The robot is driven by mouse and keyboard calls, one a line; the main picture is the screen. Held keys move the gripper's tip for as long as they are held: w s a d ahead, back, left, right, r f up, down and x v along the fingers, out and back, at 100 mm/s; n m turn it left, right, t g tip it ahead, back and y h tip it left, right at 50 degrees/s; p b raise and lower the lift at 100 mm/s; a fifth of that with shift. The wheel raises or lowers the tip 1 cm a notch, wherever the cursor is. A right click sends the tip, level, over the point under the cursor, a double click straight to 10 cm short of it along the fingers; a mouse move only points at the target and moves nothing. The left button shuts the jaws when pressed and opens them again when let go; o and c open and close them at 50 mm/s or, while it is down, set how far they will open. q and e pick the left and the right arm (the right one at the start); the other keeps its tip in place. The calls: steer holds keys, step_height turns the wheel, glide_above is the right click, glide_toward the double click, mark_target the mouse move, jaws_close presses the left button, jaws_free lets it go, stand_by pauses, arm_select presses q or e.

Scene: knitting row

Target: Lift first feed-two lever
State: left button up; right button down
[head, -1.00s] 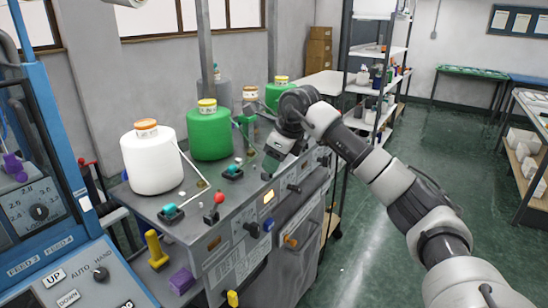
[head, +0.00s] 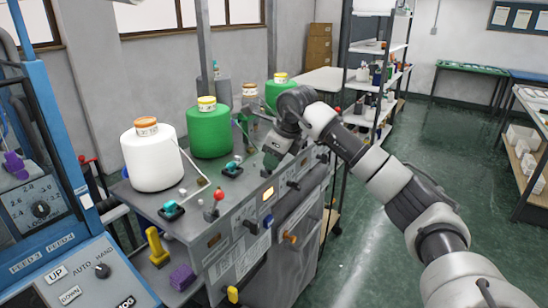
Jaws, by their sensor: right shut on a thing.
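My right gripper (head: 271,163) is at the back part of the grey machine's top (head: 232,203), near its front edge, beyond the red-knobbed lever (head: 219,194). It is shut on a small part that I take to be the first feed-two lever. The gripper hides nearly all of that part, so its angle cannot be told. The red-knobbed lever stands upright and apart from the gripper. My left gripper is not in view.
A white yarn cone (head: 152,158) and a green yarn cone (head: 209,131) stand behind the levers. A blue machine (head: 40,225) stands at left. The green floor (head: 370,245) at right is clear.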

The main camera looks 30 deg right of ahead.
steer(key=p, duration=0.2)
steer(key=r+g+p, duration=0.1)
steer(key=shift+w+a+g+h+p, duration=0.15)
steer(key=shift+w+g+h+p, duration=0.15)
steer(key=shift+p, duration=0.05)
steer(key=shift+w+f+g+p, duration=0.2)
steer(key=shift+g+p, duration=0.1)
steer(key=shift+p, duration=0.15)
steer(key=c, duration=1)
jaws_free()
steer(key=shift+s+r+b, duration=0.1)
steer(key=shift+r+b, duration=0.2)
steer(key=shift+r, duration=0.05)
steer(key=r+b, duration=0.1)
steer(key=r, duration=0.2)
steer(key=s+r, duration=0.1)
steer(key=r, duration=0.1)
steer(key=r+b, duration=0.1)
steer(key=r, duration=0.2)
steer(key=shift+s+d+r+b, duration=0.2)
steer(key=shift+s+r+b, duration=0.05)
steer(key=shift+r+b, duration=0.1)
steer(key=shift+s+r, duration=0.1)
steer(key=shift+r, duration=0.45)
